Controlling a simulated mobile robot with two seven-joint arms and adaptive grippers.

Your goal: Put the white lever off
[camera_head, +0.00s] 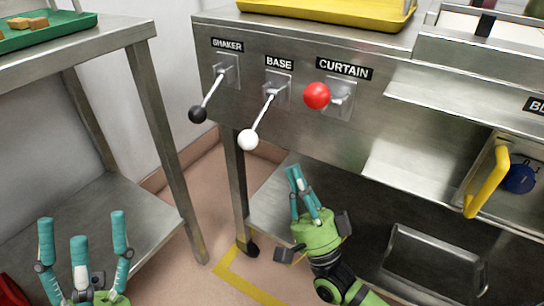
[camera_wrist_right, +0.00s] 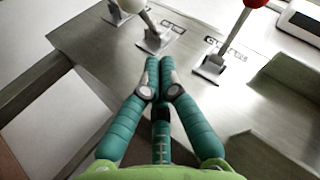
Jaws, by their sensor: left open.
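The white lever is a metal rod with a white ball knob (camera_head: 248,140), below the BASE label on the steel panel. Its rod slants down and to the left from its mounting plate. In the right wrist view its white knob (camera_wrist_right: 132,5) is cut by the top edge. My right gripper (camera_head: 298,180) is below and to the right of the white knob, apart from it. Its teal fingers are drawn together, with nothing seen between them; the fingertips (camera_wrist_right: 157,68) meet in the right wrist view. My left gripper (camera_head: 82,232) is at the lower left, fingers spread and empty.
A black-knobbed lever (camera_head: 198,114) under SHAKER is left of the white one. A red-knobbed lever (camera_head: 317,95) under CURTAIN is to its right. A steel table (camera_head: 90,35) stands at the left. A yellow handle (camera_head: 487,182) juts out at the right.

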